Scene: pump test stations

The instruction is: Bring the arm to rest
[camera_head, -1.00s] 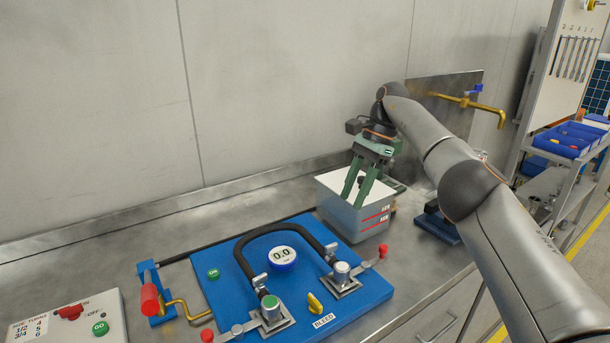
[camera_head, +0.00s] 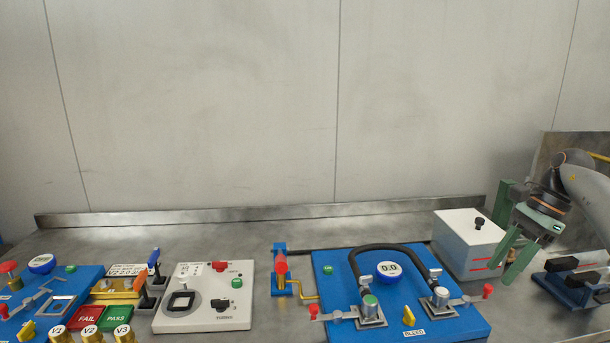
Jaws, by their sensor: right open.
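My right gripper (camera_head: 503,271) is at the right of the picture, its two green fingers spread apart and pointing down, with nothing between them. Its arm comes in from the right edge. The fingers are by the right side of a pale grey box (camera_head: 455,252) and hide part of that side; whether they touch it I cannot tell. The box has a white top with a black knob and red marks on its front. My left gripper does not show.
A blue pump board (camera_head: 340,268) with a black hose and a gauge (camera_head: 388,269) reading 0.0 lies left of the box. A control panel (camera_head: 190,318), another blue board (camera_head: 80,280) and brass pieces stand further left. A dark fixture (camera_head: 580,277) is at the right.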

